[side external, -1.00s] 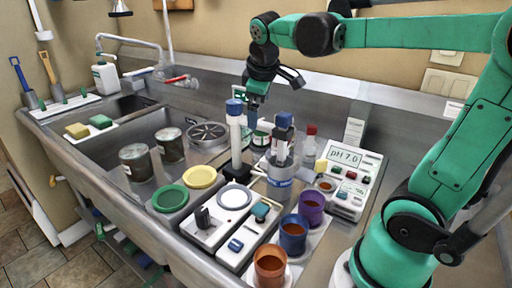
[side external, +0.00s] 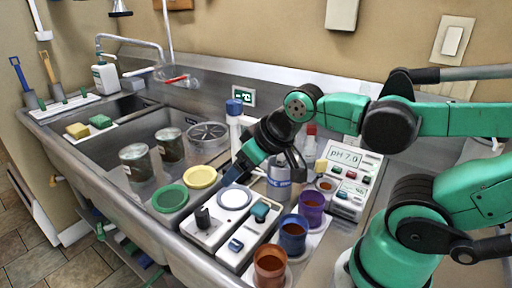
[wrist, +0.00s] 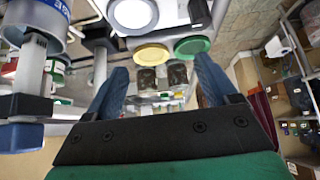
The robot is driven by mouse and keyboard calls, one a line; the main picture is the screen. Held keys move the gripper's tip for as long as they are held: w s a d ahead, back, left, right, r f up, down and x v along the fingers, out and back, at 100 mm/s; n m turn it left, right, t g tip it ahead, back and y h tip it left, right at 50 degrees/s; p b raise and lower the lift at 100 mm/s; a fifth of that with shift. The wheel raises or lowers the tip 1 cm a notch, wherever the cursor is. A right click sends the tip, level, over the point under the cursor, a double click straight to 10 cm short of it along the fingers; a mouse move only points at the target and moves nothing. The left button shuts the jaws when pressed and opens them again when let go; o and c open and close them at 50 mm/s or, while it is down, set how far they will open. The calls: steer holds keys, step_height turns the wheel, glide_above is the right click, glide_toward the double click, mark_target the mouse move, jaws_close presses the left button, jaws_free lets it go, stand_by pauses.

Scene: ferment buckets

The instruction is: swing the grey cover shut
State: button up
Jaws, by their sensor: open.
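My gripper (side external: 232,175) is tilted down to the left, just above and behind the white block with a pale grey-white round disc (side external: 235,198). In the wrist view its two blue fingers are spread, with nothing held between them (wrist: 160,65). The disc also shows at the top of the wrist view (wrist: 133,14), beyond the fingers. I cannot tell which of these is the grey cover, and no hinge is clear.
Yellow (side external: 200,177) and green (side external: 170,198) discs lie left of the gripper. A blue-capped column (side external: 234,107) and a grey cylinder (side external: 279,182) stand close to the arm. Orange (side external: 270,264), blue (side external: 293,236) and purple (side external: 311,209) cups stand to the right. Two jars (side external: 134,163) stand left.

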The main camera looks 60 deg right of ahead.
steer(key=shift+r, duration=0.4)
steer(key=c, duration=0.4)
step_height(320, 180, up, 11)
steer(key=shift+d+f, duration=0.15)
steer(key=shift+f, duration=0.05)
steer(key=n+g, duration=0.7)
steer(key=n, duration=0.2)
glide_above(322, 160)
step_height(322, 160, down, 13)
steer(key=shift+d+f, duration=0.1)
steer(key=shift+f, duration=3.2)
jaws_close()
